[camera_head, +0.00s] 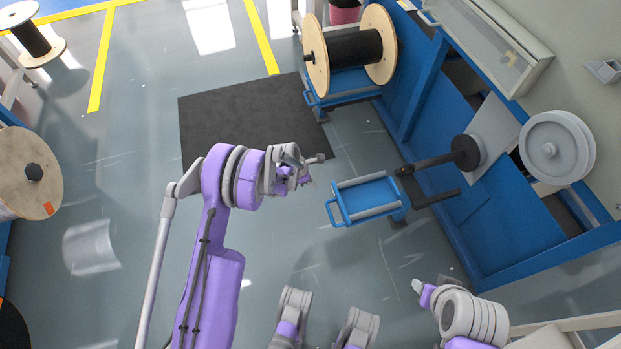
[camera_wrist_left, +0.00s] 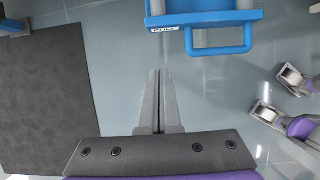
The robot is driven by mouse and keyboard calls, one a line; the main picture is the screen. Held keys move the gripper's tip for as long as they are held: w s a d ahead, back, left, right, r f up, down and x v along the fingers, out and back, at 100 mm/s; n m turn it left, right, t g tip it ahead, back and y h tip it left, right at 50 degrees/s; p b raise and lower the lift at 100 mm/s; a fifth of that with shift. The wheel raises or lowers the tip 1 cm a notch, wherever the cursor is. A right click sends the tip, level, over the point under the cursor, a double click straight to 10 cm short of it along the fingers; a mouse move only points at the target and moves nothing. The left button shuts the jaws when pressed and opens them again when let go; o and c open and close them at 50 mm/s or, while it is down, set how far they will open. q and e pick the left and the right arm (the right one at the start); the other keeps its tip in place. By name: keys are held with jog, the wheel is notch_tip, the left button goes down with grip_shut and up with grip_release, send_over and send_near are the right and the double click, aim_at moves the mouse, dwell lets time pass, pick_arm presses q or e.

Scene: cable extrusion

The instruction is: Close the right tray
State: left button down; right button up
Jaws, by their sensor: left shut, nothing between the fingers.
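The right tray (camera_head: 368,198) is a blue frame with grey rollers, and it sticks out from the blue machine over the floor. Its blue loop handle (camera_head: 335,212) faces left, towards my left arm. My left gripper (camera_head: 308,181) is shut and empty, a little to the left of the handle and apart from it. In the left wrist view the shut fingers (camera_wrist_left: 160,75) point up the picture, left of the handle (camera_wrist_left: 220,50); the tray's blue front edge (camera_wrist_left: 200,17) shows at the top. My right gripper (camera_head: 418,288) is at lower right, away from the tray; its jaws are unclear.
A black crank-like arm (camera_head: 430,162) juts from the machine just beyond the tray. A second blue tray (camera_head: 340,85) sits under a large black-wound spool (camera_head: 355,47). A dark mat (camera_head: 225,118) lies on the floor.

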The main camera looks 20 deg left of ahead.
pick_arm(q)
jog(key=w+d+f, duration=0.3)
jog(key=d, duration=0.1)
jog(key=shift+w+d+f+b, duration=0.15)
jog(key=shift+d+f+b, duration=0.1)
jog(key=shift+f+b, duration=0.15)
